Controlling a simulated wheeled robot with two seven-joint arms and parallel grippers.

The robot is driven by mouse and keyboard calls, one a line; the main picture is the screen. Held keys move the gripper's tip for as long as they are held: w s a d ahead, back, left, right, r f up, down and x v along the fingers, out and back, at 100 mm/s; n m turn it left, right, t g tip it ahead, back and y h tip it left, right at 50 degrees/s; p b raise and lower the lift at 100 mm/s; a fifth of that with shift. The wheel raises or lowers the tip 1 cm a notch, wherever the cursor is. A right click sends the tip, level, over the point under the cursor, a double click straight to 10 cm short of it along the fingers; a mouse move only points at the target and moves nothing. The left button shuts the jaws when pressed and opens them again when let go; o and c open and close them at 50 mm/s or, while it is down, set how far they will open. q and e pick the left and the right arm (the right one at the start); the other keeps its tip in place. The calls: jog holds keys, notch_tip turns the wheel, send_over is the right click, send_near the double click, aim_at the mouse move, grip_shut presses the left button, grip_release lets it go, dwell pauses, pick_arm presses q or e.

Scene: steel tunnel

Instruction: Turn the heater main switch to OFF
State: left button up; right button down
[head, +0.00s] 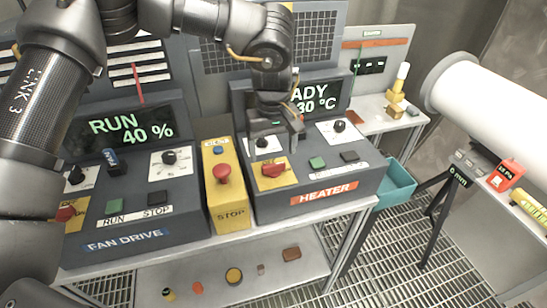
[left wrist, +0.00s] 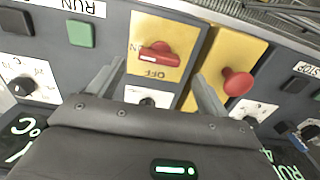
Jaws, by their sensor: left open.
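The heater main switch (head: 272,170) is a red rotary handle on a yellow plate, at the left front of the grey heater panel. In the left wrist view the switch (left wrist: 158,52) lies across the plate, its white-marked end towards the partly hidden ON label; the upside-down OFF label (left wrist: 147,75) is clear of the handle. My left gripper (head: 276,140) is open and empty, above and behind the switch in the head view. In the left wrist view its fingers (left wrist: 161,72) stand apart on either side of the plate's near part, not touching the handle. My right gripper is out of view.
A yellow STOP box with a red mushroom button (head: 221,173) stands just left of the heater panel. Heater knobs (head: 339,125) and green (head: 317,163) and black (head: 350,156) buttons are close by. A teal bin (head: 397,184) and a white cylinder (head: 485,100) are to the right.

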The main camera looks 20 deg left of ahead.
aim_at(273, 164)
pick_arm(q)
notch_tip(273, 164, down, 4)
jog(key=shift+d+r+p, duration=0.1)
jog(key=shift+r+p, duration=0.15)
jog(key=shift+p, duration=0.15)
jog(key=shift+s+f, duration=0.1)
jog(key=shift+f, duration=0.35)
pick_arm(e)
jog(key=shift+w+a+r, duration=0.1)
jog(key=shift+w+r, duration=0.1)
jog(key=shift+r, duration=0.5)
pick_arm(q)
jog(key=c, duration=1)
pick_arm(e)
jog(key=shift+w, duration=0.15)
